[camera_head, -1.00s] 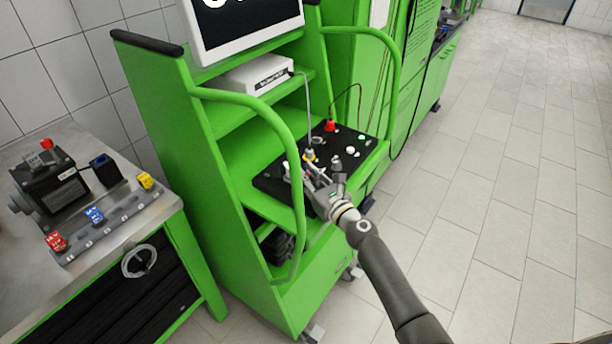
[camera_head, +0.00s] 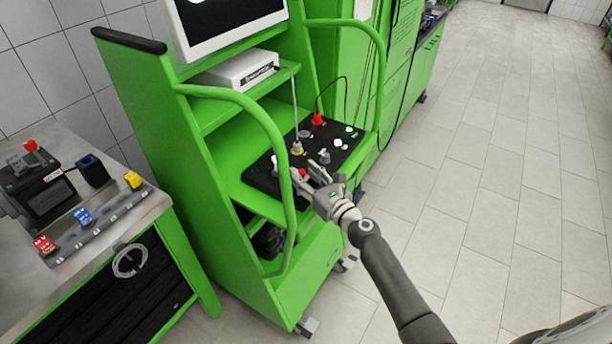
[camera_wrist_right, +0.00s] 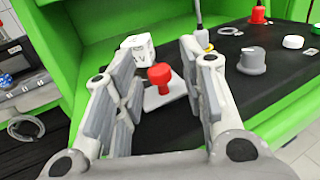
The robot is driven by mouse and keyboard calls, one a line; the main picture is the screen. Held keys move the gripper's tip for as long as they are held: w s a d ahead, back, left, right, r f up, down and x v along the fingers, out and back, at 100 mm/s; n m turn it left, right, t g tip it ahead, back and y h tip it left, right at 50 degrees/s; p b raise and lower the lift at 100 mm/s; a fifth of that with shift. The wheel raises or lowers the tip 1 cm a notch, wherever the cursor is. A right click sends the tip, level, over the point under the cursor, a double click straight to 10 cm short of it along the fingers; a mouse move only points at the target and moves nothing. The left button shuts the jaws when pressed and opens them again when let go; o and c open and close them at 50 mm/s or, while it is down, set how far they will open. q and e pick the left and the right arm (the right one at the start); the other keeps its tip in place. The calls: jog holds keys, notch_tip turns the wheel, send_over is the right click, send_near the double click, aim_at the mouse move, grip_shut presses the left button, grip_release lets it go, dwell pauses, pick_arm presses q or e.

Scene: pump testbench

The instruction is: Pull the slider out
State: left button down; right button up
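My right gripper (camera_head: 308,172) is open over the front part of the black panel (camera_head: 340,158) on the green cart. In the right wrist view its two fingers (camera_wrist_right: 157,95) stand apart on either side of a red knob (camera_wrist_right: 160,74) on a white plate (camera_wrist_right: 164,92). I see no contact between the fingers and the knob. The red knob also shows small at the fingers in the head view (camera_head: 302,172). A white block with dark lettering (camera_wrist_right: 138,45) stands behind the knob. No part is clearly marked as the slider. My left gripper is not in view.
A grey dial (camera_wrist_right: 252,61) and white buttons (camera_wrist_right: 293,41) lie right of the fingers. A red plug (camera_head: 318,119) and a yellow-ringed plug (camera_head: 297,148) have cables. The cart's green handle rail (camera_head: 275,140) curves close left of the gripper. Open floor lies right.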

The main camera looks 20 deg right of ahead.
jog(key=v, duration=1.2)
dwell(0.5)
jog(key=s+a+f+n+g+h+b, duration=0.1)
jog(key=s+f+n+g, duration=0.3)
jog(key=f, duration=0.8)
jog(key=s+f+n+g+h+b, duration=0.15)
jog(key=s+f+n, duration=0.5)
jog(key=f, duration=0.65)
jog(key=s+a+f+n+g+b, duration=0.1)
jog(key=s+f+n+g, duration=0.4)
jog(key=f, duration=0.7)
jog(key=s+f+n+g, duration=0.2)
jog(key=s+f+n, duration=0.4)
jog(key=s, duration=0.4)
jog(key=s+f+n+g+h+b, duration=0.1)
jog(key=s+f+n+g, duration=0.1)
jog(key=s+f+n, duration=0.4)
jog(key=s+f+n+g+h+b, duration=0.1)
jog(key=s+f+n, duration=0.6)
jog(key=s, duration=0.7)
jog(key=shift+d+n+g, duration=0.3)
jog(key=shift+n+g, duration=0.15)
jog(key=shift+n, duration=0.1)
